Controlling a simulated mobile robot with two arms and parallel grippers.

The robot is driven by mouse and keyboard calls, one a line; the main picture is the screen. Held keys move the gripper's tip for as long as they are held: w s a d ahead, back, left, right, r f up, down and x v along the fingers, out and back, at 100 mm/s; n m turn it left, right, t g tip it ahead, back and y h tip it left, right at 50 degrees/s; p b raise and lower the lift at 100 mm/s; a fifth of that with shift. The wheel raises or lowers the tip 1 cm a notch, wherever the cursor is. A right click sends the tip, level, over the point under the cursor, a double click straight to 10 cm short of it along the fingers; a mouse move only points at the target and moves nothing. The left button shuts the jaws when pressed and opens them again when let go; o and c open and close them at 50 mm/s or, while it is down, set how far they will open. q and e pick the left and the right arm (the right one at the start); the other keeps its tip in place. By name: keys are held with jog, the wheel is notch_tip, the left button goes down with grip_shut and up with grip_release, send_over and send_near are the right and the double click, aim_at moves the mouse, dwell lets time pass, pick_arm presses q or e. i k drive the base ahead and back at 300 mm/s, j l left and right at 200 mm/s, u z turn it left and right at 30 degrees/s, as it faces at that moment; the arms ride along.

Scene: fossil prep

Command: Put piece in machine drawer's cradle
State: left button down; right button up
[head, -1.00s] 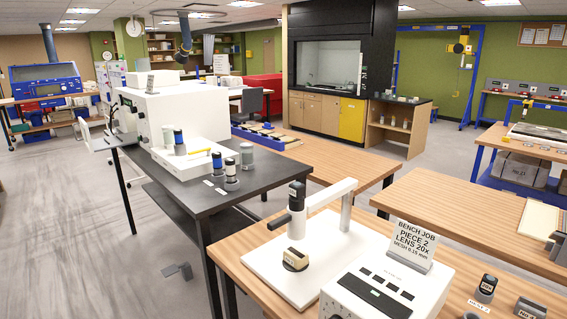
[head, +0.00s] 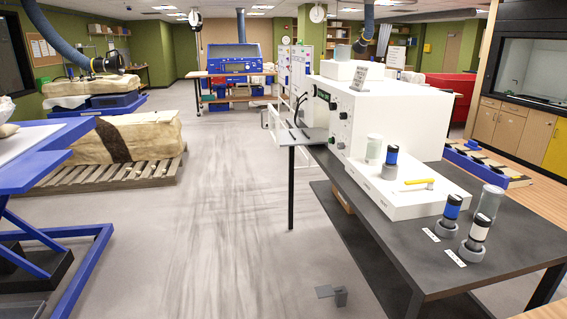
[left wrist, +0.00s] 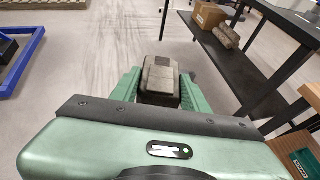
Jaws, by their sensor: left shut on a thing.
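In the head view the white machine (head: 398,112) stands on the black bench (head: 400,235). A light flat part (head: 291,136) sticks out at the machine's left end and may be its drawer; no cradle can be made out. My right gripper is not in view.
A white base with a yellow-handled tool (head: 417,184) and several capped cylinders stand at the bench's front. A small grey pedal (head: 334,294) lies on the floor. A blue lift table (head: 40,150) and a pallet with a large block (head: 125,137) are left.

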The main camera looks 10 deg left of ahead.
aim_at(299, 136)
jog(key=i+j+u, duration=0.2)
jog(key=i+u, duration=0.15)
jog(key=i, duration=0.2)
jog(key=i+u, duration=0.3)
jog(key=i, duration=0.2)
jog(key=i+z, duration=0.85)
jog(key=i+j+z, duration=0.25)
jog(key=i+z, duration=0.2)
